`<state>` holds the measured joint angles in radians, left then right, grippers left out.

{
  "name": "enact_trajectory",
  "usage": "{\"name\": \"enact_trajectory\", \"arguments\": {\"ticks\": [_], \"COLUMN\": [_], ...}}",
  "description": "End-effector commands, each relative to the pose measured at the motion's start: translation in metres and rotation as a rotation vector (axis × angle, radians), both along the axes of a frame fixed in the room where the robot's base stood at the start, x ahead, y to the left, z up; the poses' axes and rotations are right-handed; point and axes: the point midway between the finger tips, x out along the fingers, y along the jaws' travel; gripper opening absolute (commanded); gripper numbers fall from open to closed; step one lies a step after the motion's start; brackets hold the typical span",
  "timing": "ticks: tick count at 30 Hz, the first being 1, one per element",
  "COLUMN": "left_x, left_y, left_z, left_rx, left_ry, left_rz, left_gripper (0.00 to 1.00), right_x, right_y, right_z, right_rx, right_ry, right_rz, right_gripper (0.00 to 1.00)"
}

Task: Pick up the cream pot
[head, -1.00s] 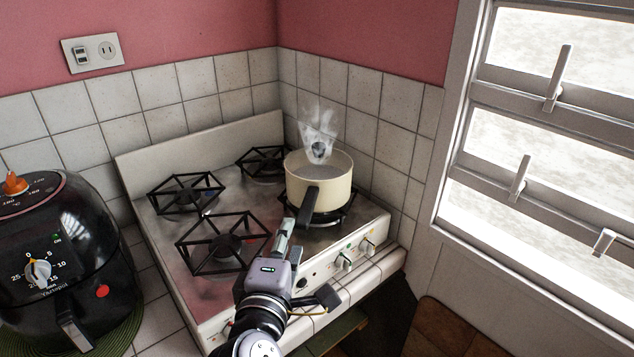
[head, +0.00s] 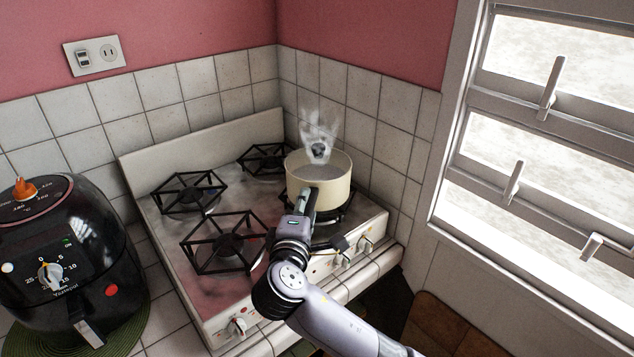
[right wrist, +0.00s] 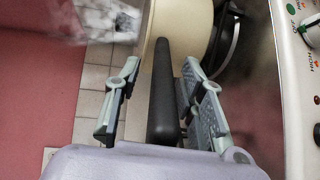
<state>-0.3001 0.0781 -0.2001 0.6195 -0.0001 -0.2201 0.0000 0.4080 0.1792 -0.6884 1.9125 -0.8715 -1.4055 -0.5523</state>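The cream pot (head: 322,190) stands upright on the front right burner of the stove, steam rising from it. Its side also shows at the top of the right wrist view (right wrist: 190,22). Its black handle (right wrist: 162,95) points toward me. My right gripper (head: 305,200) is at the handle. In the right wrist view the fingers (right wrist: 160,80) are open, one on each side of the handle, with a gap on the left and a smaller one on the right. In the head view my gripper hides most of the handle. My left gripper is not in view.
The stove (head: 165,235) has other empty black burner grates (head: 225,243). Its knobs (head: 365,245) line the front edge, near my right arm. A black air fryer (head: 65,265) stands at the left. Tiled walls close off the back, and a window (head: 560,130) is at the right.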

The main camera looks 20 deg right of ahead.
Motion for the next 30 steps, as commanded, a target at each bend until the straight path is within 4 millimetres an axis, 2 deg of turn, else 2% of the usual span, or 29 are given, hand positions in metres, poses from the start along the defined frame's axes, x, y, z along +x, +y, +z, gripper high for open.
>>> {"name": "enact_trajectory", "arguments": {"ticks": [4, 20, 30], "left_x": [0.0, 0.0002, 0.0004], "left_y": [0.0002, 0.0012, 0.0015], "left_z": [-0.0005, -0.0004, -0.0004], "left_rx": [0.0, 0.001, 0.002], "left_ry": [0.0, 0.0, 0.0], "left_rz": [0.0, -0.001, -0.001], "left_gripper": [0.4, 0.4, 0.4], "right_x": [-0.0002, -0.0007, -0.0008], "right_y": [0.0001, 0.0004, 0.0006], "right_z": [-0.0004, -0.0006, -0.0011], "right_rx": [0.0, 0.0, 0.0], "right_ry": [0.0, 0.001, 0.002], "right_rz": [0.0, 0.0, 0.0], "right_gripper": [0.36, 0.01, 0.0]}}
